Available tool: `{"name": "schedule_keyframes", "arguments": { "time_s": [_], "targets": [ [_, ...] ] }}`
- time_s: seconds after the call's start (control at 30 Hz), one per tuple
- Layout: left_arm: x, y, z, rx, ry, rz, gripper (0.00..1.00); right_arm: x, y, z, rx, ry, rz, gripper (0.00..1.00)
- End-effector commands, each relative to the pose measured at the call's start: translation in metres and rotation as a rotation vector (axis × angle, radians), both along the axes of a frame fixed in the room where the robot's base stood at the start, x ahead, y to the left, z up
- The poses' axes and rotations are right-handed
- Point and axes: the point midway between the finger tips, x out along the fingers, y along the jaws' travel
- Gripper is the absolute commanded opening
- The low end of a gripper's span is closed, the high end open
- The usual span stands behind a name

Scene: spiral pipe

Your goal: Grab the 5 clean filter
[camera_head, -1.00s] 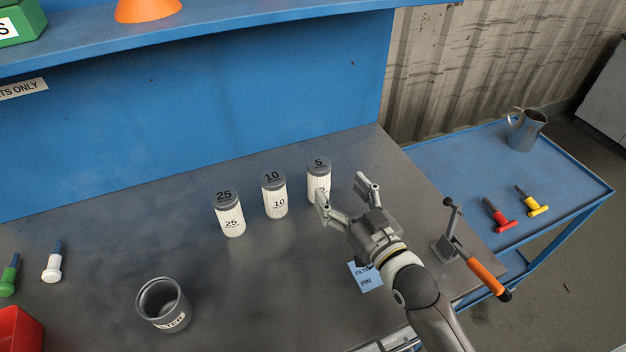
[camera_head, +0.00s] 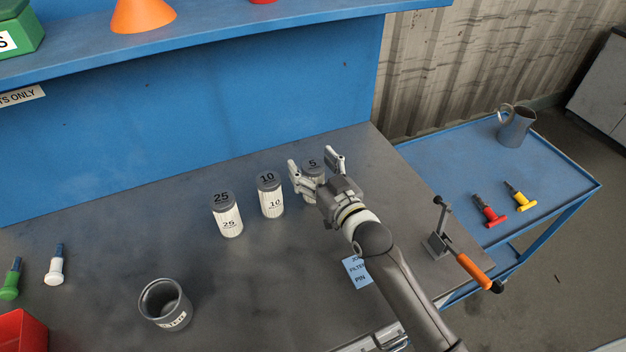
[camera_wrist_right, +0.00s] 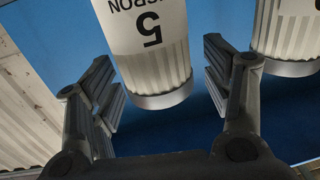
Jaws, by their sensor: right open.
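The 5 filter (camera_head: 313,165), a white pleated cylinder with a grey cap marked 5, stands on the dark bench at the right end of a row of filters. My right gripper (camera_head: 317,162) is open, with a finger on each side of it. In the right wrist view the 5 filter (camera_wrist_right: 152,50) appears upside down between the open fingers (camera_wrist_right: 160,85), with gaps on both sides. In the head view the gripper hides the filter's lower part. My left gripper is not in view.
The 10 filter (camera_head: 270,195) stands close to the left finger, with the 25 filter (camera_head: 227,215) beyond it. A grey filter cup (camera_head: 166,305) stands at front left. A lever with an orange handle (camera_head: 474,267) is right of my arm. A blue panel (camera_head: 220,130) rises behind.

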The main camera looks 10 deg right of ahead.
Motion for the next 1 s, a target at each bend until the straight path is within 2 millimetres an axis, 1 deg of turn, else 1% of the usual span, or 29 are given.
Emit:
{"name": "schedule_keyframes", "arguments": {
  "time_s": [0.1,0.13,0.6,0.63,0.87,1.0],
  "targets": [
    [-0.0062,0.0017,-0.0007,0.002,0.010,0.000,0.68,-0.0003,-0.0001,-0.0002,0.000,0.000,0.000,0.72],
    [-0.0070,0.0018,-0.0008,0.002,0.011,0.000,0.68,-0.0003,-0.0001,-0.0002,0.000,0.000,0.000,0.70],
    [-0.0042,0.0026,-0.0006,0.003,0.006,0.001,0.68,-0.0004,-0.0003,-0.0001,-0.001,0.000,0.000,0.09],
    [-0.0038,0.0025,-0.0006,0.003,0.006,0.001,0.68,-0.0004,-0.0003,0.0003,-0.001,-0.001,0.000,0.08],
    [-0.0016,0.0022,-0.0006,0.002,0.003,0.001,0.68,-0.0003,-0.0003,0.0012,-0.001,-0.001,0.000,0.08],
    [-0.0013,0.0021,-0.0027,0.002,0.002,0.000,0.68,-0.0002,-0.0002,0.0071,0.000,-0.003,0.000,0.08]
  ]
}}
